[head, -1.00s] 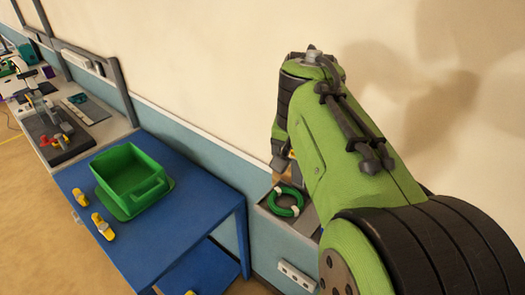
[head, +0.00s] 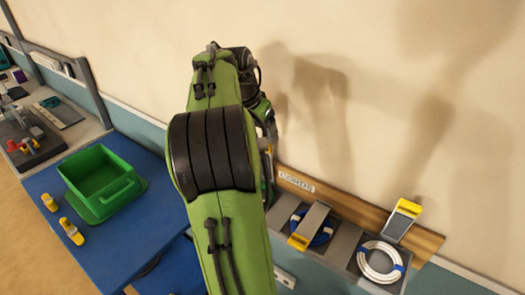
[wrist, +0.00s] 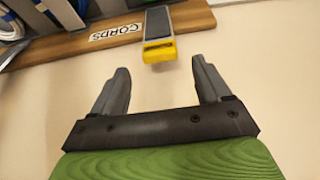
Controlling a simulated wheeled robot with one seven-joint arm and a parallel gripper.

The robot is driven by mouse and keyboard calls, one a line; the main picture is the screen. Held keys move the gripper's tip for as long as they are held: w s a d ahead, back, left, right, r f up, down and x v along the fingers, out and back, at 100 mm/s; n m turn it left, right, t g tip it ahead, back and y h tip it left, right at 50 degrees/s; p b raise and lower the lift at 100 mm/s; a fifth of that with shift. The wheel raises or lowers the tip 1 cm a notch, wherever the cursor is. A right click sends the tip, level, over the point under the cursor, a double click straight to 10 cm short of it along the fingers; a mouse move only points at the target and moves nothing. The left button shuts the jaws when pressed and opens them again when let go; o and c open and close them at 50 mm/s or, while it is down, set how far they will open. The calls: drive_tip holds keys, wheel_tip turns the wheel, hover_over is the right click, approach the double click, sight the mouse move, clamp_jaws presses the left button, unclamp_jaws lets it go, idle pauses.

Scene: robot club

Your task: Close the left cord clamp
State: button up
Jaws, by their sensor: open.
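The left cord clamp, a grey lever with a yellow tip (wrist: 158,50), is raised against the wall above its wooden board in the wrist view. Its tip points towards the gap between my fingers and is apart from them. My gripper (wrist: 163,88) is open and empty. In the head view my arm hides the gripper and most or all of this clamp. The middle clamp (head: 316,217) is down over a blue cord (head: 325,232). The right clamp (head: 402,222) is raised above a coiled white cord (head: 380,262).
The clamps sit along a wooden board (head: 345,208) with a CORDS label (head: 296,180), close to the wall. A blue table (head: 120,235) at left carries a green bin (head: 102,178) and yellow pieces (head: 71,232). A workbench with tools lies beyond.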

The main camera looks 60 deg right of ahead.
sight(263, 142)
drive_tip(key=b+x, duration=0.1)
drive_tip(key=x, duration=0.6)
drive_tip(key=shift+c, duration=0.4)
